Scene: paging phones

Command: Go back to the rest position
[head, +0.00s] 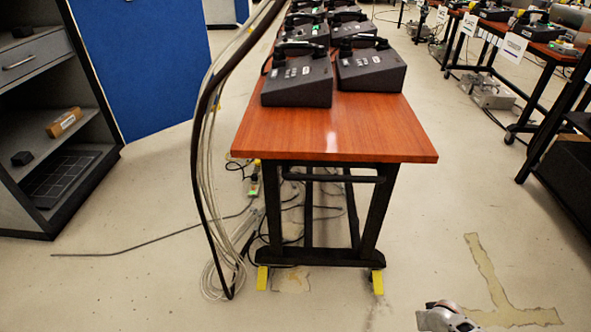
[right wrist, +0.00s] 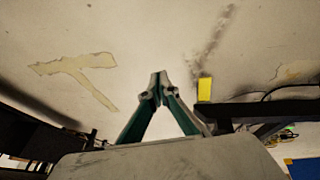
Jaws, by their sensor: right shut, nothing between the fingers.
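My right gripper (right wrist: 158,78) shows in the right wrist view, its two green-sided fingers meeting at the tips. It is shut and empty, with bare floor behind it. In the head view only a grey and white part of my right arm shows at the bottom edge, right of centre. It is apart from the wooden table (head: 330,135), low and in front of its right side. Several black paging phones (head: 298,80) stand in two rows on that table. My left gripper is in neither view.
Cables (head: 205,150) hang down to the floor left of the table. A grey shelf unit (head: 60,120) and a blue panel (head: 140,60) stand at the left. Another phone table (head: 540,50) runs along the right. The floor in front is clear, with a stained patch (head: 490,280).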

